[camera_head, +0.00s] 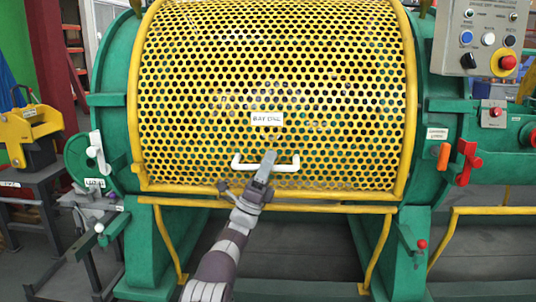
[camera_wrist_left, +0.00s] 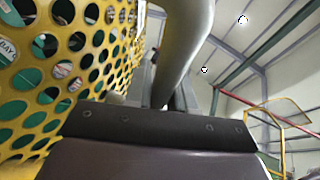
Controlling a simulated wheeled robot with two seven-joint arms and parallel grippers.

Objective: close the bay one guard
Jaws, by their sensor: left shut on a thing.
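The bay one guard (camera_head: 330,90) is a curved yellow perforated cover with a "BAY ONE" label (camera_head: 267,119). It spans the front of the green machine. Its lower edge lies close to the yellow rail along the frame; I cannot tell whether they touch. A white bar handle (camera_head: 240,165) runs across its lower middle. My left gripper (camera_head: 268,160) is shut on the middle of this handle, reaching up from below. In the left wrist view the handle (camera_wrist_left: 187,40) runs up from the jaws, with the perforated guard (camera_wrist_left: 75,75) close on the left. My right gripper is out of view.
A control box (camera_head: 487,38) with buttons and a red emergency stop is at upper right. A red lever (camera_head: 467,162) and an orange handle (camera_head: 443,156) are right of the guard. A white lever (camera_head: 98,152) is at left. A side table (camera_head: 30,176) carries a yellow-and-black device.

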